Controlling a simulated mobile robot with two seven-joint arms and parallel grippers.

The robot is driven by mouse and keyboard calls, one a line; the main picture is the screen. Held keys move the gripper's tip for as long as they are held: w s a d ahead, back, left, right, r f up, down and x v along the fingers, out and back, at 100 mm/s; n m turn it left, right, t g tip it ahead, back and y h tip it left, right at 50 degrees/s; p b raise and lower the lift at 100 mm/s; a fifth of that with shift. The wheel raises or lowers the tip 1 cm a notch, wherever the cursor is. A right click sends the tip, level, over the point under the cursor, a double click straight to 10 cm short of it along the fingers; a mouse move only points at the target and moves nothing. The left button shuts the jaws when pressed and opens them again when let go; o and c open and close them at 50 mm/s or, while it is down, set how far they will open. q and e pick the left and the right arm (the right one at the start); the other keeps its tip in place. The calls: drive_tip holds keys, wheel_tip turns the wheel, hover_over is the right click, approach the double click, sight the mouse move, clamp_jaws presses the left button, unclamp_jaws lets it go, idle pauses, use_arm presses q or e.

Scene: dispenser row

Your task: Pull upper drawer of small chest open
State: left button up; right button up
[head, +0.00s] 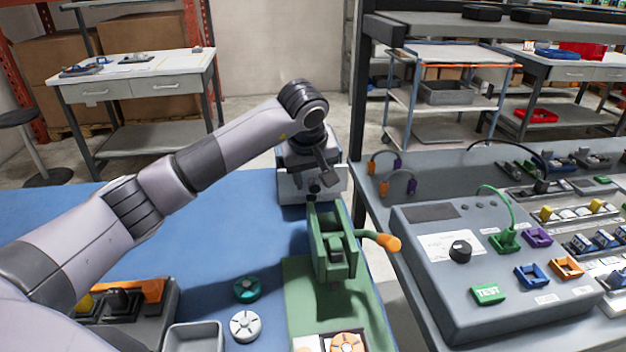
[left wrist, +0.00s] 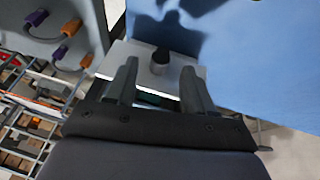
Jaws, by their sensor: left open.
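The small chest (head: 296,188) is a pale grey box at the far edge of the blue table, partly hidden behind my left arm and the green press. A dark round knob (head: 314,187) shows on its front. My left gripper (head: 326,172) is over the chest and open. In the left wrist view the chest (left wrist: 140,72) lies beyond the fingers. My right gripper is not in view.
A green press (head: 333,245) with an orange-tipped lever (head: 388,242) stands in front of the chest. A teal disc (head: 247,288), a white disc (head: 245,325) and a grey tray (head: 193,338) are nearer. A grey test console (head: 450,290) is on the right. The table's left middle is clear.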

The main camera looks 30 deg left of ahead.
sight(315, 187)
use_arm(q)
drive_tip(key=shift+x, duration=1.55)
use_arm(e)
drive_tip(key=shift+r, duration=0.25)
use_arm(q)
clamp_jaws()
